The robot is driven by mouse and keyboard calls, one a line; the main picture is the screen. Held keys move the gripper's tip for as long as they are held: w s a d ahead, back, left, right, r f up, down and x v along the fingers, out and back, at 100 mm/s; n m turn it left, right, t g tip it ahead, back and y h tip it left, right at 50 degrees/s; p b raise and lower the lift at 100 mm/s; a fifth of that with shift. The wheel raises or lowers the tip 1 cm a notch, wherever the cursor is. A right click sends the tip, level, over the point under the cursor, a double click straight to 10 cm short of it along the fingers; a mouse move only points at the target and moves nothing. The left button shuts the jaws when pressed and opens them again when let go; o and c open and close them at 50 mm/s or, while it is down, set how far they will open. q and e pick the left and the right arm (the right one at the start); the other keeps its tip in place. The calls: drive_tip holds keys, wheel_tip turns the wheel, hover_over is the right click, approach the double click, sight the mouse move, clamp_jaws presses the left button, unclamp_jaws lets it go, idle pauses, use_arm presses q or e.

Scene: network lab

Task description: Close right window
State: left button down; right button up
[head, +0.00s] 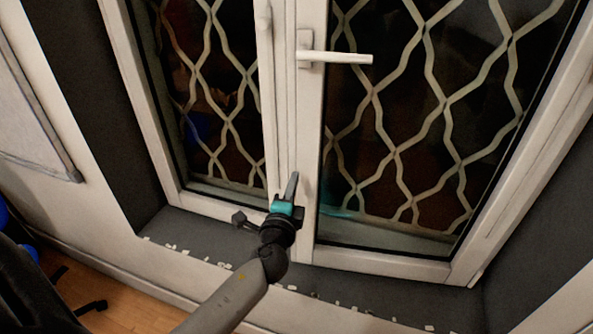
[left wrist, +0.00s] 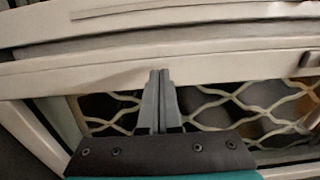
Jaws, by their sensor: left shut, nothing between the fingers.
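The right window (head: 312,120) is a white-framed glass panel with a white lever handle (head: 335,57) that points right. Its frame looks almost in line with the left window (head: 268,110); I cannot tell whether a small gap is left. My left gripper (head: 292,178) is shut and empty, in front of the lower part of the middle uprights where the two windows meet. In the left wrist view its two fingers (left wrist: 160,73) are together, with their tips over a white frame bar (left wrist: 90,78). Whether they touch it is unclear. My right gripper is not in view.
A wavy metal grille (head: 398,155) shows through the glass. The dark sill (head: 190,228) below has small pale bits along its front edge. A white panel (head: 30,110) is at the left, above a wooden floor (head: 130,305).

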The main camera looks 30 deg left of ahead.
sight(299, 164)
use_arm(q)
drive_tip(key=shift+x, duration=1.95)
